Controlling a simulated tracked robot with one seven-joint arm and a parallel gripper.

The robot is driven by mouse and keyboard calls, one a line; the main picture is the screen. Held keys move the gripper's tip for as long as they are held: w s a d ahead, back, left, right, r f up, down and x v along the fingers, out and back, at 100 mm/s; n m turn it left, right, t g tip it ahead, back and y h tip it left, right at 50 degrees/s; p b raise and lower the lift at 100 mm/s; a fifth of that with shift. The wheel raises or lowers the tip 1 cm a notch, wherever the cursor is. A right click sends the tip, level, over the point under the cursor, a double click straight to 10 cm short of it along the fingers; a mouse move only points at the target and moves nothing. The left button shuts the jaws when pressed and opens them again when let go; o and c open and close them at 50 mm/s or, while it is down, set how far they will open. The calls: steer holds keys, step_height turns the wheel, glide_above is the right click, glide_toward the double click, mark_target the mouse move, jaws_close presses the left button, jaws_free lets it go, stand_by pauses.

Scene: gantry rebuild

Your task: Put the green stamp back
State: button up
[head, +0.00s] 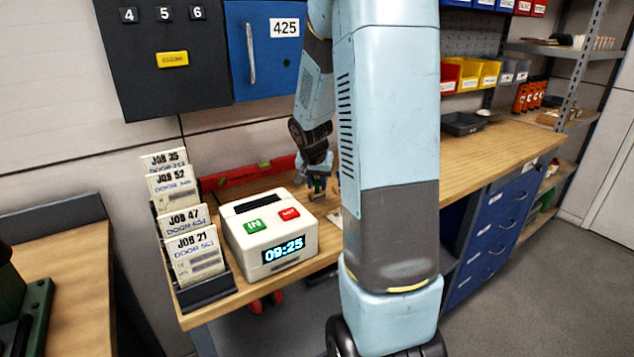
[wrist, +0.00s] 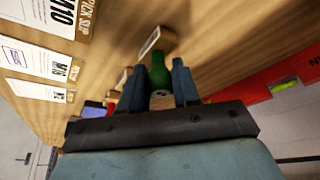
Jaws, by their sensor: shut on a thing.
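The green stamp (wrist: 161,72) is between the two blue fingers of my gripper (wrist: 160,88) in the wrist view. The gripper is shut on it. In the head view my gripper (head: 317,182) is low over the bench, behind and right of the white time clock, and the stamp is too small there to make out clearly. I cannot tell whether the stamp touches the bench. Small wooden blocks with pale faces (wrist: 150,41) lie close beyond the stamp in the wrist view.
The white time clock (head: 271,229) and the job card rack (head: 208,290) stand left of my gripper. A red level (head: 245,174) lies along the wall behind it. White slips (wrist: 36,62) lie on the bench (head: 492,147). My arm hides the bench's middle.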

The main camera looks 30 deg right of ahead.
steer(key=o, duration=0.9)
steer(key=shift+c, duration=0.2)
steer(key=v, duration=1.2)
steer(key=s+a+r+n+t+y, duration=0.1)
steer(key=s+a+r+n, duration=0.3)
steer(key=s+a, duration=0.3)
steer(key=s+a+r+n+t+y, duration=0.1)
steer(key=s+a+r+n, duration=0.3)
steer(key=s+a, duration=0.4)
steer(key=s+y, duration=0.1)
steer(key=s, duration=0.6)
steer(key=shift+a+n, duration=0.25)
steer(key=shift+n, duration=0.05)
steer(key=shift+s, duration=0.1)
